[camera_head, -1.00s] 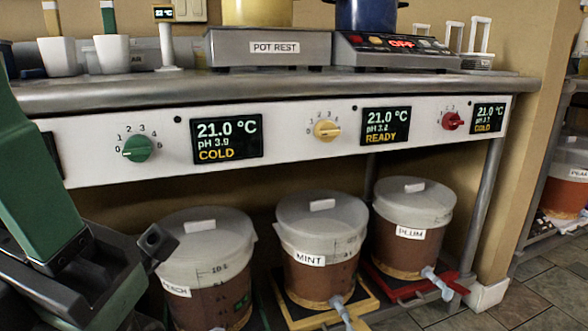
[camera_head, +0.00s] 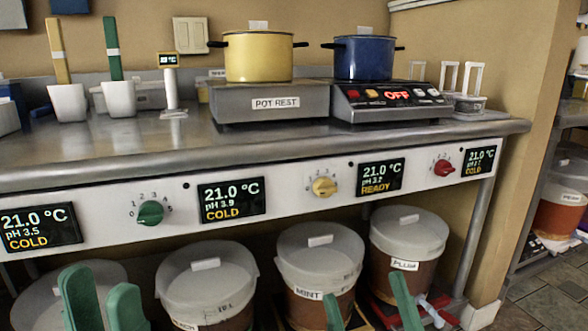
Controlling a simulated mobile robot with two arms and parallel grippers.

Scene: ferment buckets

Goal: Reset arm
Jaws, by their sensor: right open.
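My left gripper (camera_head: 103,288) shows at the bottom left as two green fingers. They stand apart, with nothing seen between them, in front of a lidded bucket (camera_head: 32,288). My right gripper (camera_head: 366,292) shows at the bottom right as two green fingers spread wide and empty. They appear in front of the MINT bucket (camera_head: 312,255) and the PLUM bucket (camera_head: 405,228). Both arms below the fingers are out of view.
A steel counter (camera_head: 150,150) with a white dial panel runs across. On it are a yellow pot (camera_head: 258,58) on the pot rest, a blue pot (camera_head: 364,58) on the burner reading OFF, and white cups. Another lidded bucket (camera_head: 207,275) stands below.

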